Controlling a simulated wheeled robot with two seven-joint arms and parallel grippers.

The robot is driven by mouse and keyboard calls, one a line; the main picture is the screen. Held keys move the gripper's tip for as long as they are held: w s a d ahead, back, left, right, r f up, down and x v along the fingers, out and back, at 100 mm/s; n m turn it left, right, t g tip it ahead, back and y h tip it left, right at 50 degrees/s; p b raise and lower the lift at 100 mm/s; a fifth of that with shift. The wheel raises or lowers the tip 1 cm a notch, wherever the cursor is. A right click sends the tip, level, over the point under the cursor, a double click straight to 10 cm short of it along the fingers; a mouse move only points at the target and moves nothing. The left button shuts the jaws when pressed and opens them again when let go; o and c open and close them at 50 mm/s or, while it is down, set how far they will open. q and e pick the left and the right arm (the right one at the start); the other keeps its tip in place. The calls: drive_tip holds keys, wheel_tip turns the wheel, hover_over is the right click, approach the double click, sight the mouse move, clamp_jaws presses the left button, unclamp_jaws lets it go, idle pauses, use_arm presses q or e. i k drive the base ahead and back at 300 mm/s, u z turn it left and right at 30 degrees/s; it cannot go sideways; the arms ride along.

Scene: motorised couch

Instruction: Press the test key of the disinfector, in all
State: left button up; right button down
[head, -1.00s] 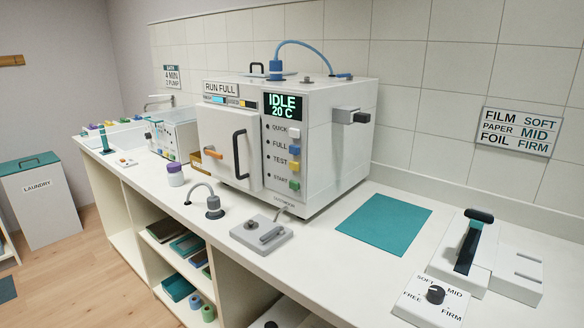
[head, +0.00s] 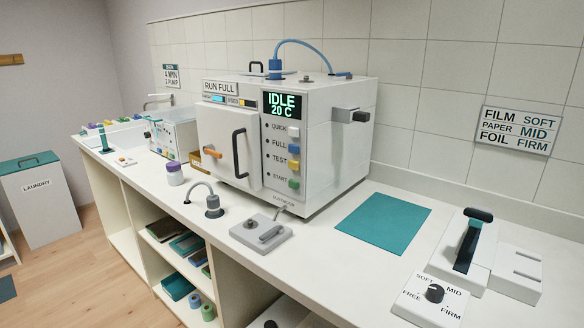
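The disinfector (head: 330,150) is a white box on the counter with its door (head: 223,150) shut. Its display (head: 282,105) reads IDLE 20 C. A column of keys runs down its front: a white key (head: 294,130) by QUICK, a blue key (head: 294,148) by FULL, a yellow key (head: 293,165) by TEST and a green key (head: 293,183) by START. A sign (head: 220,88) on it reads RUN FULL. The test key is unobstructed. Neither of my grippers shows in the head view.
A grey block with a lever (head: 262,231) and a hose fitting (head: 213,205) stand in front of the disinfector. A teal mat (head: 384,224) lies to its right, then a lever device (head: 475,252) and a dial (head: 434,294). A lidded pot (head: 175,174) stands left.

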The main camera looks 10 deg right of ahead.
sight(293, 165)
drive_tip(key=u, duration=0.45)
drive_tip(key=k, duration=0.55)
drive_tip(key=u, duration=1.1)
drive_tip(key=i, duration=1.1)
drive_tip(key=z, duration=0.95)
drive_tip(key=i, duration=0.6)
drive_tip(key=z, duration=0.65)
